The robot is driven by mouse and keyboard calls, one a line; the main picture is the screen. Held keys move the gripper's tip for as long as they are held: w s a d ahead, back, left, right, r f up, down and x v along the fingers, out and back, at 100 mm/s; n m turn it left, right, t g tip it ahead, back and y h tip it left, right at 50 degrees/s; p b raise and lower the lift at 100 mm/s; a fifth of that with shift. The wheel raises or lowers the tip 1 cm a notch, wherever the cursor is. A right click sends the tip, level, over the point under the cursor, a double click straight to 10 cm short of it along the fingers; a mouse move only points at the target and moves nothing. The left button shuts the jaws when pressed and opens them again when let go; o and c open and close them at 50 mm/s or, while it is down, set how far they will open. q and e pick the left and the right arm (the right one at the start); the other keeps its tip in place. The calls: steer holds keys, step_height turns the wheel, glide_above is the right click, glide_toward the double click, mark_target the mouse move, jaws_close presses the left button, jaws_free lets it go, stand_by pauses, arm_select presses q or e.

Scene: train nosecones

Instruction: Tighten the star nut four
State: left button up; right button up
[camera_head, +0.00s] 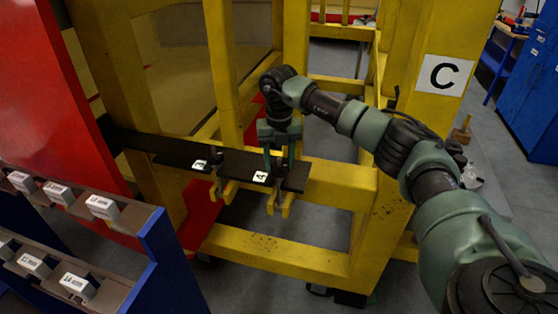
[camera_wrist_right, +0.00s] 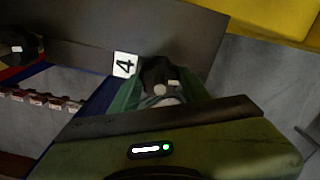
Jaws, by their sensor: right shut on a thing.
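Star nut four (camera_wrist_right: 158,74) is a dark knob beside the white label "4" (camera_wrist_right: 125,64) on a dark plate (camera_wrist_right: 95,35). In the head view the label "4" (camera_head: 260,176) shows on the dark plate (camera_head: 235,163), which is mounted on a yellow frame. My right gripper (camera_head: 279,166) reaches down onto the plate just right of this label. In the right wrist view its green fingers (camera_wrist_right: 158,90) sit on both sides of the nut and are shut on it. The gripper mostly hides the nut in the head view. My left gripper is not in view.
A second label (camera_head: 199,164), with a dark knob (camera_head: 216,162) beside it, lies left on the plate. Yellow beams (camera_head: 225,75) stand close around my right arm. A blue-sided rack (camera_head: 165,262) with labelled bins fills the lower left. A red panel (camera_head: 60,100) stands behind it.

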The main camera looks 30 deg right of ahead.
stand_by(0.3)
steer(key=o, duration=1.4)
steer(key=shift+r, duration=0.1)
step_height(320, 180, up, 6)
steer(key=shift+r+b, duration=0.1)
steer(key=shift+b, duration=0.9)
steer(key=shift+r, duration=0.7)
